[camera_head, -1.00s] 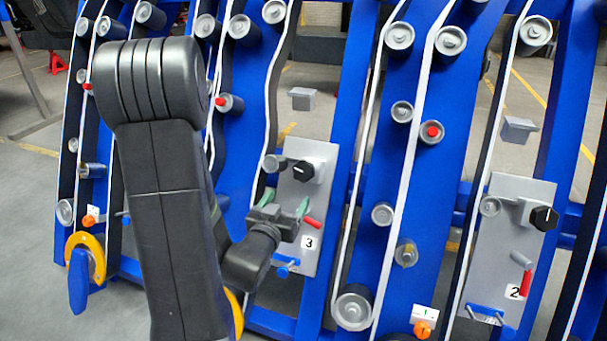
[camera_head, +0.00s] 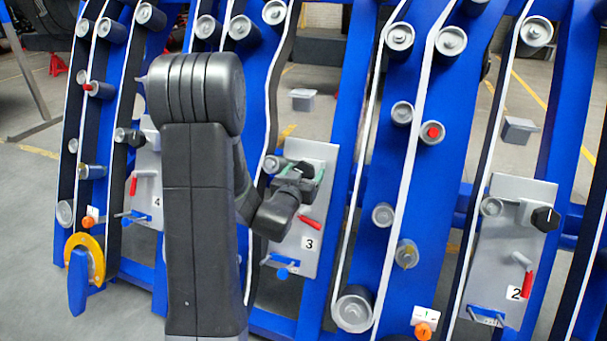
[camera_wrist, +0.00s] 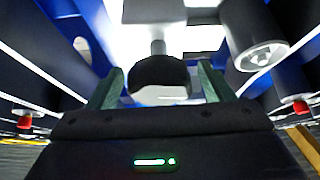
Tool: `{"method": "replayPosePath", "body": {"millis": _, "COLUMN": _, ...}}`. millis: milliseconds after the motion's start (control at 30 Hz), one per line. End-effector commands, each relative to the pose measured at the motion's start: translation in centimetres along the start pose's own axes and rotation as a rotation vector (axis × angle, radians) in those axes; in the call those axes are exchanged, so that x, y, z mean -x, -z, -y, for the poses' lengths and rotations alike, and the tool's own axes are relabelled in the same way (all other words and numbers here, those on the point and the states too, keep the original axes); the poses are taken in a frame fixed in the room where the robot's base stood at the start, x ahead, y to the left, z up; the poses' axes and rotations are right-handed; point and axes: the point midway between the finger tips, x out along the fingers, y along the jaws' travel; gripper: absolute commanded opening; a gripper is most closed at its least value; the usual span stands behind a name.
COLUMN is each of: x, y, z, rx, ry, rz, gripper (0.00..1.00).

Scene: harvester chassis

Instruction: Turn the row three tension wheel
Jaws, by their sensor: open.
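The row three tension wheel is a black knob (camera_wrist: 160,72) on the grey plate (camera_head: 318,235) marked 3. In the head view my gripper (camera_head: 298,178) is up at this knob and mostly hides it. In the wrist view the gripper (camera_wrist: 158,88) is open, with one green finger on each side of the knob. I cannot tell whether the fingers touch it. A red-handled lever (camera_head: 310,222) sits below on the same plate.
Plate 2 (camera_head: 490,255) with its own black knob (camera_head: 545,218) stands to the right. Plate 4 (camera_head: 148,175) is at the left, partly behind my arm. Blue frame bars, belts and grey rollers (camera_head: 355,308) surround the plates.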

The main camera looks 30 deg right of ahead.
Motion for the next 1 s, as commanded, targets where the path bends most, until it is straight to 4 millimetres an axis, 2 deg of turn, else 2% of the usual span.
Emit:
{"method": "replayPosePath", "body": {"millis": 167, "x": 0.0, "y": 0.0, "z": 0.0, "rx": 0.0, "ry": 0.0, "rz": 0.0, "gripper": 0.75}}
{"method": "replayPosePath", "body": {"millis": 400, "x": 0.02, "y": 0.0, "z": 0.0, "rx": 0.0, "ry": 0.0, "rz": 0.0, "gripper": 0.3}}
{"method": "replayPosePath", "body": {"millis": 733, "x": 0.01, "y": -0.09, "z": 0.05, "rx": -0.034, "ry": -0.019, "rz": 0.0, "gripper": 0.3}}
{"method": "replayPosePath", "body": {"millis": 1000, "x": -0.03, "y": -0.07, "z": 0.17, "rx": -0.176, "ry": -0.099, "rz": -0.003, "gripper": 0.3}}
